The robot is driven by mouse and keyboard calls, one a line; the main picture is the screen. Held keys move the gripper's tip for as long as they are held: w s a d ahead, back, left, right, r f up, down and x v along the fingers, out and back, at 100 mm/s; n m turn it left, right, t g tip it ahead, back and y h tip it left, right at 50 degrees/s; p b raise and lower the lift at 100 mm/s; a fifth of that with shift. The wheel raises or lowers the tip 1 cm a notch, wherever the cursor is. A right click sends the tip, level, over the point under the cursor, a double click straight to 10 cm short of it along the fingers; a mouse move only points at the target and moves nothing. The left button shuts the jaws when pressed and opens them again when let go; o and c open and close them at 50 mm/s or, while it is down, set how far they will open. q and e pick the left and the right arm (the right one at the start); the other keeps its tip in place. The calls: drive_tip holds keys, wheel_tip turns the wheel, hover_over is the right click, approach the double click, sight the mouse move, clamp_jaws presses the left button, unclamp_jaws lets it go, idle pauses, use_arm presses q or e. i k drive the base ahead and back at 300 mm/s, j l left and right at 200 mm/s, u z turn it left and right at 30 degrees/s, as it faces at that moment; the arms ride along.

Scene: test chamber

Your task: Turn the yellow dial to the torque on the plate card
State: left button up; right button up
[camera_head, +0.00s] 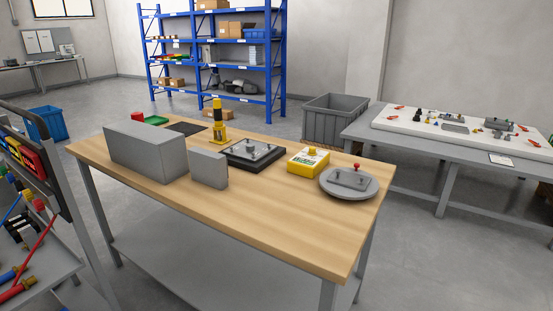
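A yellow box (303,167) stands on the wooden workbench, right of the middle. I cannot tell which card is the plate card. Neither of my grippers is in view.
A large grey block (147,152) and a smaller one (208,169) stand on the workbench (270,213). A round grey fixture with a red knob (350,182) sits at its right end. The front strip is clear. A tool cart (35,240) stands left; a grey crate (334,118) behind.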

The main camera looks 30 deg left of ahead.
sight(312, 150)
drive_tip(key=i+l+z, duration=0.75)
drive_tip(key=i, duration=0.4)
drive_tip(key=i+u, duration=0.3)
drive_tip(key=i, duration=0.4)
drive_tip(key=i+l+u, duration=0.15)
drive_tip(key=i+u, duration=0.2)
drive_tip(key=i, duration=0.35)
drive_tip(key=i+l+u, duration=0.1)
drive_tip(key=i+u, duration=0.35)
drive_tip(key=i+l+u, duration=0.25)
drive_tip(key=i+u, duration=0.2)
drive_tip(key=i+l+u, duration=0.75)
drive_tip(key=u, duration=0.15)
drive_tip(key=i+l+u, duration=0.2)
drive_tip(key=u, duration=0.3)
drive_tip(key=i+l+u, duration=0.1)
drive_tip(key=l+u, duration=0.35)
drive_tip(key=i+l+u, duration=0.1)
drive_tip(key=l+u, duration=0.2)
drive_tip(key=u, duration=0.2)
drive_tip(key=l+u, duration=0.75)
drive_tip(key=u, duration=0.25)
drive_tip(key=l+u, duration=0.3)
drive_tip(key=l, duration=0.15)
drive_tip(key=i+l+u, duration=0.2)
drive_tip(key=u, duration=0.2)
drive_tip(key=i+l+u, duration=0.15)
drive_tip(key=l+u, duration=0.25)
